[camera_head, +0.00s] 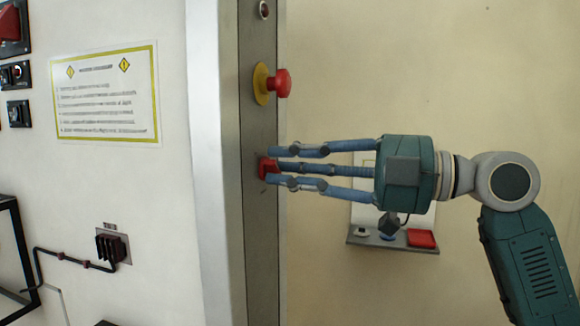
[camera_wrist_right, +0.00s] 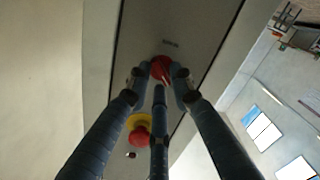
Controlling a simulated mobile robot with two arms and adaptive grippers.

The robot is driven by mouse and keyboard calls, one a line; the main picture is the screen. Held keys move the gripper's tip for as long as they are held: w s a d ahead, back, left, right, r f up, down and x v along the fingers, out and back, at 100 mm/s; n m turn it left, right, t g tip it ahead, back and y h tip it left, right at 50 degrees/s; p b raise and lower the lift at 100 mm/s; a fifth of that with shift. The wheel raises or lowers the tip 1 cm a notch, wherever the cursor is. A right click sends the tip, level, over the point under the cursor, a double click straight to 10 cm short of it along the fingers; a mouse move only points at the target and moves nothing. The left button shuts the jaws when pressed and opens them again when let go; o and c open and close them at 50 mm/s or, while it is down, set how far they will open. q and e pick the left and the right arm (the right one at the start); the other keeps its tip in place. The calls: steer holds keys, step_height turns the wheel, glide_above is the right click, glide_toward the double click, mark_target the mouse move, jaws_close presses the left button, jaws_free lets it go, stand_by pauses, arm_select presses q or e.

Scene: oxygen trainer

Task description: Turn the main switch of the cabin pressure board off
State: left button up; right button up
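A red rotary switch (camera_head: 265,168) sits on the narrow grey metal side of the tall board, below a red mushroom button on a yellow ring (camera_head: 282,83). My right gripper (camera_head: 272,166) reaches in from the right, level with the switch. Its blue fingers surround the red knob and appear closed on it. In the right wrist view the fingers converge on the red knob (camera_wrist_right: 161,67); their tips partly hide it, so its turn position is hard to read. My left gripper is not in view.
The mushroom button also shows in the right wrist view (camera_wrist_right: 139,136), close to the fingers. A small wall shelf (camera_head: 380,242) with a red item stands behind my right gripper. The white front panel (camera_head: 105,190) carries a yellow-bordered notice (camera_head: 105,95) and a dark socket with a cable (camera_head: 112,247).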

steer(key=shift+o, duration=0.2)
steer(key=v, duration=1.2)
